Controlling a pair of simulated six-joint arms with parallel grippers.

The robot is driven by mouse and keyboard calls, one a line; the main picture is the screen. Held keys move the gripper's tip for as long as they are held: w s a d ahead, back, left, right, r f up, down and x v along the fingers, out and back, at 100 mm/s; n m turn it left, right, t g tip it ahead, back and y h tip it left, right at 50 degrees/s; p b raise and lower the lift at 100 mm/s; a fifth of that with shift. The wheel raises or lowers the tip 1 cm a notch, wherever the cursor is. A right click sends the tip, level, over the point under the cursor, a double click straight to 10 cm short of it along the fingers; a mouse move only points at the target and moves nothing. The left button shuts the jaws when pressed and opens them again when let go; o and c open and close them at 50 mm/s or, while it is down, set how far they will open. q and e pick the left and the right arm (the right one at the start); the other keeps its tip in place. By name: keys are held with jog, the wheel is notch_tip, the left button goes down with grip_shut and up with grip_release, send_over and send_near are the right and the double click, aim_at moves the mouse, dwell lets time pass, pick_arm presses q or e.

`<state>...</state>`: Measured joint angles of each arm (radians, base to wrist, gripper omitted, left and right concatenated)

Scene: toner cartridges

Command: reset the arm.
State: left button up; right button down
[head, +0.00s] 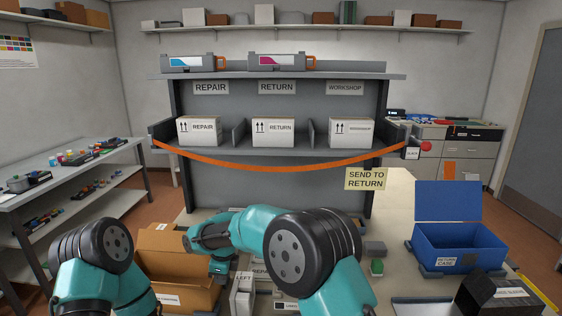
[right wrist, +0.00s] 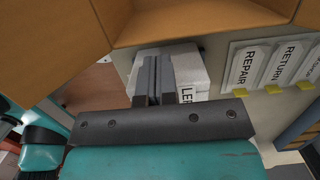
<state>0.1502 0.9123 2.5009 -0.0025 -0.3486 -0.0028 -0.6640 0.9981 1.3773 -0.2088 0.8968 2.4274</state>
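My right arm reaches from the lower right across the middle of the head view, with its wrist bent down beside an open cardboard box. My right gripper (right wrist: 158,60) shows in the right wrist view with its two grey fingers close together at the centre and nothing clearly between them.
The open cardboard box (head: 165,255) is close to my right wrist. An orange strap (head: 270,167) hangs across the shelf unit. Two toner cartridges (head: 188,63) (head: 281,62) lie on top. A blue return case (head: 450,240) stands open at right.

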jog(key=shift+f, duration=0.1)
jog(key=shift+s+d+f, duration=0.1)
jog(key=shift+d+f, duration=0.15)
jog(key=shift+f, duration=1.3)
jog(key=shift+s+d+f, duration=0.1)
jog(key=shift+d+f, duration=0.2)
jog(key=shift+f, duration=1.3)
jog(key=shift+d+f, duration=0.25)
jog(key=shift+f, duration=1.3)
jog(key=shift+d, duration=0.3)
jog(key=shift+s+d, duration=0.1)
jog(key=shift+d, duration=1.1)
jog(key=shift+a, duration=2)
jog(key=shift+r, duration=0.1)
notch_tip(320, 180, up, 8)
jog(key=shift+w+a+r, duration=0.15)
jog(key=shift+w+r, duration=0.05)
jog(key=shift+w, duration=0.1)
